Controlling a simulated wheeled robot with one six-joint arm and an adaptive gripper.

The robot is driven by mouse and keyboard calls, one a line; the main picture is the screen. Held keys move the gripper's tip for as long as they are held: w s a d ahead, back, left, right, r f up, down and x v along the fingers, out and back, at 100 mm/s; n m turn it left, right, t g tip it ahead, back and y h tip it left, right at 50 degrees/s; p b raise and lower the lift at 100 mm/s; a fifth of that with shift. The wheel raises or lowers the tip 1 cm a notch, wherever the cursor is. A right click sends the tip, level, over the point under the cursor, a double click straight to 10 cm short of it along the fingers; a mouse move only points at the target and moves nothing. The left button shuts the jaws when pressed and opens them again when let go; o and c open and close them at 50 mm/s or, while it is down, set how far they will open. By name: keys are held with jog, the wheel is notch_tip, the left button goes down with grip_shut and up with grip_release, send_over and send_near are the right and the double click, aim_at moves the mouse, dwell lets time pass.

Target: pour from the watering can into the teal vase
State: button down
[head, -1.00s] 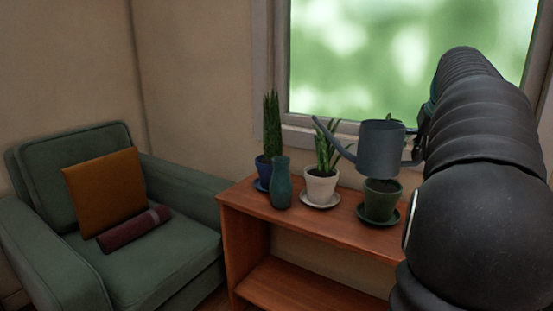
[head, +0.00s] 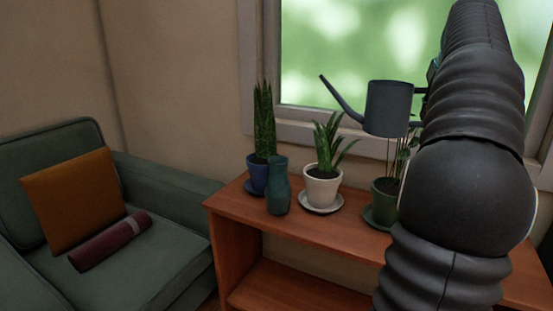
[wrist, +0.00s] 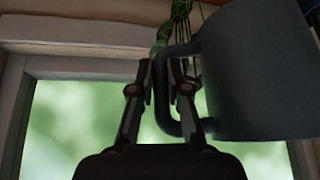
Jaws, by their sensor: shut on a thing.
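The dark grey watering can (head: 388,108) is held up in the air above the green pot at the right of the shelf. It looks about upright, with its long spout pointing up and left. In the wrist view my gripper (wrist: 165,75) is shut on the handle of the can (wrist: 255,75). In the head view my arm mostly hides the gripper. The teal vase (head: 278,188) stands upright on the wooden shelf, left of the can and lower than it. The spout tip is above and to the right of the vase, apart from it.
The wooden shelf (head: 240,209) also bears a blue pot with a tall plant (head: 264,135), a white pot (head: 322,188) on a saucer and a green pot (head: 383,205). The window (head: 350,45) is behind. A green armchair (head: 160,255) stands at the left.

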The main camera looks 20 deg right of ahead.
aim_at(408, 101)
jog(key=shift+w+a+r, duration=0.15)
jog(key=shift+a, duration=0.15)
jog(key=shift+w+a+r+n+g+h, duration=0.1)
jog(key=shift+w+a+n+g+h, duration=0.15)
jog(key=shift+a+g+h, duration=0.2)
jog(key=shift+w+a+r+n+g+h, duration=0.15)
jog(key=shift+a+n+g+h, duration=0.15)
jog(key=shift+h, duration=0.25)
jog(key=shift+w+a+g+h, duration=0.25)
jog(key=shift+w+a+h, duration=0.15)
jog(key=shift+h, duration=0.1)
jog(key=shift+w+a+r+n+g+h, duration=0.25)
jog(key=shift+w+a+h, duration=0.1)
jog(key=shift+a, duration=0.15)
jog(key=shift+w+a+r+n+g+h, duration=0.1)
jog(key=shift+w+a+r+g+h, duration=0.15)
jog(key=shift+w+a+h, duration=0.15)
dwell(1.6)
jog(key=shift+w+a+f+b, duration=0.15)
jog(key=shift+a+f+b, duration=0.15)
jog(key=shift+f+b, duration=0.35)
jog(key=shift+w+a+f+b, duration=0.1)
jog(key=shift+a+f+b, duration=0.15)
jog(key=shift+f+b, duration=0.35)
dwell(2.5)
